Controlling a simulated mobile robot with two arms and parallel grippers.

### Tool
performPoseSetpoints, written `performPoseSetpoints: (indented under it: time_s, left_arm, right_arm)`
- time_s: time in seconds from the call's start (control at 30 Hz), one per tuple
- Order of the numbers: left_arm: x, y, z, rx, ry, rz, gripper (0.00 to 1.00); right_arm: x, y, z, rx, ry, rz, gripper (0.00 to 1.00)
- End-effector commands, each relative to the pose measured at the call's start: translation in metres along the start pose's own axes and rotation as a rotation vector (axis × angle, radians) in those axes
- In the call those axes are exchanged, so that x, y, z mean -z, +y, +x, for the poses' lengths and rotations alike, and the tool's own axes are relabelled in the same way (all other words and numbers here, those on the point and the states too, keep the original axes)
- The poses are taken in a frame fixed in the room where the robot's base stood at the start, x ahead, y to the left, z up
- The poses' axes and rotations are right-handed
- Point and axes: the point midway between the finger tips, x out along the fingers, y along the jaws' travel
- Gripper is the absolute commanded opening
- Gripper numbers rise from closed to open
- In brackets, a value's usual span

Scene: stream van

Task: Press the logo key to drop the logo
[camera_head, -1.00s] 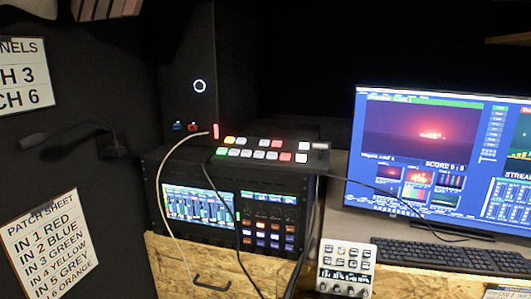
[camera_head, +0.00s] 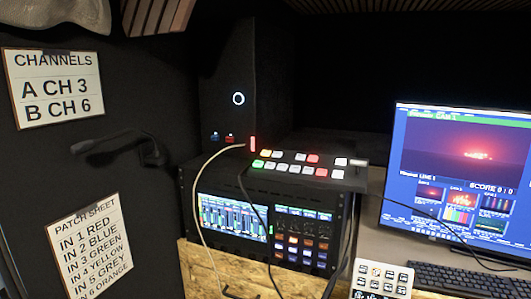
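A black switcher panel (camera_head: 290,163) sits on top of the equipment rack, with two rows of lit keys. Its back row has a yellow key (camera_head: 266,153), white keys and a red key (camera_head: 313,158). Its front row has a green key (camera_head: 258,163), several white keys and a red key (camera_head: 321,172). A small white keypad (camera_head: 397,286) stands on the desk at the bottom, cut by the frame edge. Key labels are too small to read, so I cannot tell which is the logo key. Neither gripper is in view.
A monitor (camera_head: 455,170) on the right shows a red picture and score 0:0. A keyboard (camera_head: 465,281) lies before it. The rack (camera_head: 232,217) has lit screens and buttons. Cables hang across its front. A channels sheet (camera_head: 57,88) and patch sheet (camera_head: 95,245) are on the left wall.

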Motion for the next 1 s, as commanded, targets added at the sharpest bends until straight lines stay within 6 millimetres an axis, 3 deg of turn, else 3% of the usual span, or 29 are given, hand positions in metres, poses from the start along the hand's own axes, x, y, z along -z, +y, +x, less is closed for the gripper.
performPoseSetpoints:
  time_s: [0.03,0.17,1.0]
  left_arm:
    - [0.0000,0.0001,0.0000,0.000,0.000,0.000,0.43]
    - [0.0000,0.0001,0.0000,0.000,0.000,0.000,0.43]
    - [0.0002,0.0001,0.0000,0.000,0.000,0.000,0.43]
  right_arm:
    - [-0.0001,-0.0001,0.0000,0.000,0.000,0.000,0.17]
    - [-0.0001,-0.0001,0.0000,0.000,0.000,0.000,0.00]
    - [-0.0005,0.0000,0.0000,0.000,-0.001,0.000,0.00]
